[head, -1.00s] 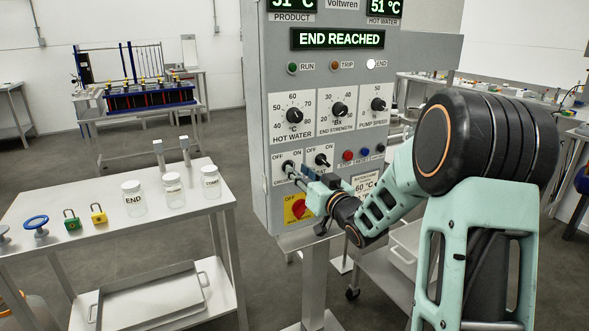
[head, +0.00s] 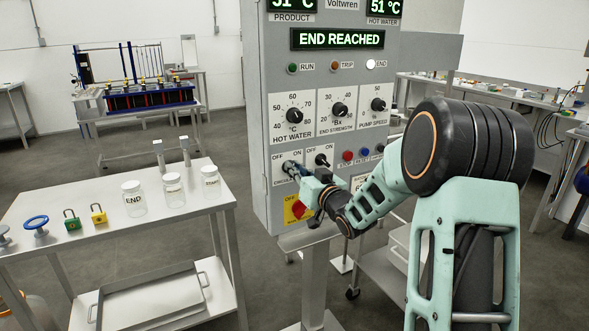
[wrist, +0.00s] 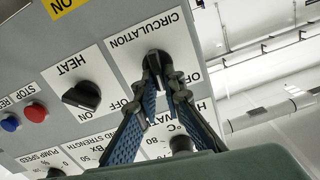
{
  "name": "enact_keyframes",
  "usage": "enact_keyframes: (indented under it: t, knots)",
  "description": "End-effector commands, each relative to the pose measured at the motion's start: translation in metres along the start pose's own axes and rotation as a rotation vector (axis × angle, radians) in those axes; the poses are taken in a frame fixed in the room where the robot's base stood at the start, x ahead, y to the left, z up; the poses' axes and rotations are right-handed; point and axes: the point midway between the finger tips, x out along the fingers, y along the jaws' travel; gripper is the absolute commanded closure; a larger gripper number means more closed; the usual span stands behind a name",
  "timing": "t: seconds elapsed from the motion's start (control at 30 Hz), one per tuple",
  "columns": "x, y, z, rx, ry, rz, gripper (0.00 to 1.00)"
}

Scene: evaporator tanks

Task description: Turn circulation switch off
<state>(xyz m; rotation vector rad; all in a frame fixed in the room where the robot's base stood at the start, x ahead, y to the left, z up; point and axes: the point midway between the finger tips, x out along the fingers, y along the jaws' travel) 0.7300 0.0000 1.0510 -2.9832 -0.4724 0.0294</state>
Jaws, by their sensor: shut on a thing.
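The circulation switch is a black rotary knob (wrist: 157,57) on a white plate marked OFF and ON, upside down in the wrist view. Its plate (head: 279,160) shows at the lower left of the control cabinet in the head view. My gripper (wrist: 160,78) is shut on this knob, one blue-padded finger on each side. In the head view my gripper (head: 291,170) reaches it from the lower right and hides most of the knob. I cannot tell exactly which way the knob points.
The black heat switch (head: 322,160) sits close to the right. Below is a red and yellow rotary switch (head: 298,209). Dials are above; red and blue buttons (head: 348,155) are to the right. A table (head: 160,222) with jars and padlocks stands left.

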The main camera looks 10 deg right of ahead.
Motion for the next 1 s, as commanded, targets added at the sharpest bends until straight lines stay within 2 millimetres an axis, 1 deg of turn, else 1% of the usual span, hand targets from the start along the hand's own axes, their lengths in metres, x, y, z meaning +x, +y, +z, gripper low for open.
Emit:
enact_keyframes:
  t: [0.23, 0.43, 0.57, 1.0]
  knots:
    - [0.0000, -0.0005, 0.0019, -0.028, 0.001, -0.001, 1.00]
    - [0.0000, -0.0012, 0.0045, -0.122, 0.002, -0.001, 1.00]
    - [0.0002, -0.0025, 0.0058, -0.221, 0.003, -0.001, 1.00]
    - [0.0000, -0.0065, 0.0074, -0.619, 0.003, 0.000, 1.00]
